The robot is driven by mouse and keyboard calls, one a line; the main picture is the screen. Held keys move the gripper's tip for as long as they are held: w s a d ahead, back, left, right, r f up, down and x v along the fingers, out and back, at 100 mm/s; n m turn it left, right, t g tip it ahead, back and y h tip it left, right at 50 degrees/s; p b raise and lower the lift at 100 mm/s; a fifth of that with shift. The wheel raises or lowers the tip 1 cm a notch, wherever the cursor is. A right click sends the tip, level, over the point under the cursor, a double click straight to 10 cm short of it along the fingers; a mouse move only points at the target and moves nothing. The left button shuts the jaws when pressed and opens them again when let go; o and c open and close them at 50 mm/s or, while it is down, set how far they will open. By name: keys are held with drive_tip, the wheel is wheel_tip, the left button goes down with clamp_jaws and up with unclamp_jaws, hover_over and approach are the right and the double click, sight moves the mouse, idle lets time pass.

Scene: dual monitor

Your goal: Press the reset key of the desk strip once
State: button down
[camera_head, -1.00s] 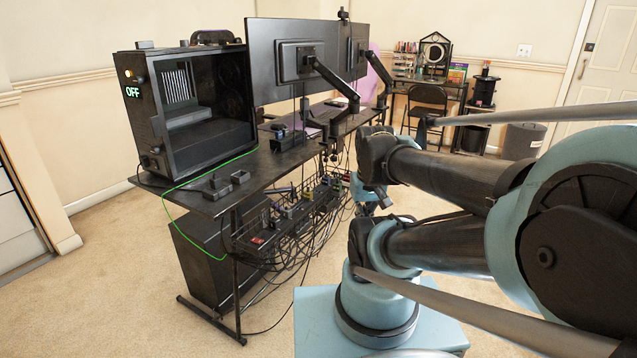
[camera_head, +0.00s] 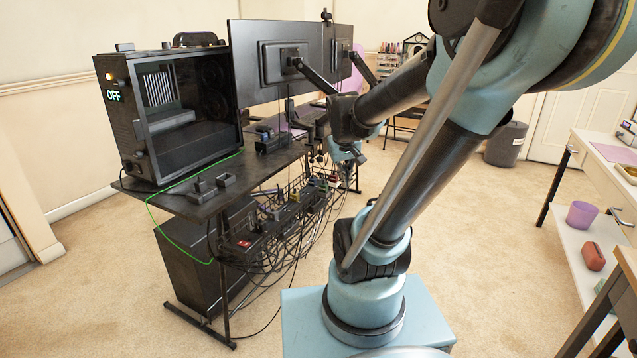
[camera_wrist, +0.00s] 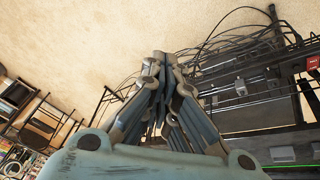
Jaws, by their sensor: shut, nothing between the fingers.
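My gripper (camera_wrist: 160,60) is shut and empty in the wrist view, its fingertips over carpet beside the cable tray. In the head view the end of my arm is near the desk's right edge, and the fingertips are not clear. A dark power strip with a red part (camera_head: 243,243) sits in the cable tray under the desk. A red part also shows in the wrist view (camera_wrist: 313,62). I cannot tell whether this is the desk strip, and no reset key can be made out. The black desk (camera_head: 190,206) carries a computer case (camera_head: 125,140) whose display reads OFF.
Loose black cables (camera_head: 290,245) hang around the tray. Two monitors (camera_head: 255,85) on arms stand above the desk. A green cable (camera_head: 165,230) droops over its front. A white desk with shelves (camera_head: 583,165) stands at the right. Carpet is open at the front left.

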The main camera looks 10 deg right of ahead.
drive_tip(key=w+r+t, duration=0.1)
drive_tip(key=w, duration=1)
drive_tip(key=n+t+h, duration=0.2)
drive_tip(key=n+t, duration=0.1)
drive_tip(key=t, duration=0.1)
hover_over(319, 179)
drive_tip(key=a, duration=0.1)
wheel_tip(319, 179, down, 10)
drive_tip(key=shift+w, duration=0.2)
drive_tip(key=shift+f, duration=4.35)
drive_tip(key=shift+f, duration=0.7)
drive_tip(key=shift+r, duration=0.8)
